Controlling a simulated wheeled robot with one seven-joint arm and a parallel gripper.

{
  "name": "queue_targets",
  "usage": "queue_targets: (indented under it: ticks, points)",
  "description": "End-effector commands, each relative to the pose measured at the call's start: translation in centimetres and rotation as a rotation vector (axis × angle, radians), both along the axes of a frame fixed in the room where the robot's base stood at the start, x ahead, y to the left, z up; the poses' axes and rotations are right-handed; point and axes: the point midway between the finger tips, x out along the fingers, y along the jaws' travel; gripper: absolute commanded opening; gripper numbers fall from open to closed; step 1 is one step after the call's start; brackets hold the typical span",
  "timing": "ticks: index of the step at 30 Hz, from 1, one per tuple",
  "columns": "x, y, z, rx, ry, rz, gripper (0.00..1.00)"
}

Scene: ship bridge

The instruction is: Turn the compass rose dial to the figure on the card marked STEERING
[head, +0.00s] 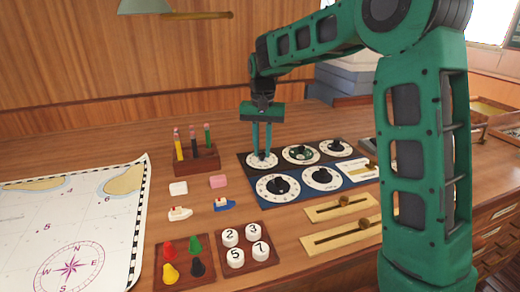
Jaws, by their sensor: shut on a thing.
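A dark panel (248,174) on the desk carries several white-faced dials with dark knobs. My gripper (262,152) points down at the back left dial (254,165), with its fingers shut on that dial's knob. The fingers largely hide the knob and its pointer. Beside it to the right is a dial with a green centre (291,155), and further right another dial (326,148). Two larger dials (263,190) (310,184) stand in front. The dial figures are too small to read, so I cannot tell which is the compass rose dial. No card marked STEERING is legible.
Two brass slider plates (318,213) lie in front of the panel. A pen block (205,162), small blocks, toy boats, a peg tray (183,246) and a numbered-disc tray (262,259) stand left of it. A chart (60,215) covers the left side.

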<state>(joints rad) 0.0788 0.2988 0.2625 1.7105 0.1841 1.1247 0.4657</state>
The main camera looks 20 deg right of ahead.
Motion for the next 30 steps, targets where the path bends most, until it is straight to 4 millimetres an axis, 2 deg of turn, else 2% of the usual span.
queue_targets:
  ticks: [2,3,5,13,17,20,30]
  points:
    - [0.4,0.1,0.3,0.001,-0.014,0.001,0.0]
    - [0.4,0.1,0.3,0.001,-0.014,0.001,0.23]
    - [0.3,0.1,0.3,0.001,-0.013,0.001,0.37]
    - [0.1,0.0,0.1,0.0,-0.006,0.001,0.37]
    - [0.2,0.0,0.7,0.0,-0.006,0.001,0.37]
    - [0.2,0.0,1.9,0.0,-0.007,0.001,0.37]
    - [0.3,0.1,8.1,0.0,-0.008,0.002,0.37]
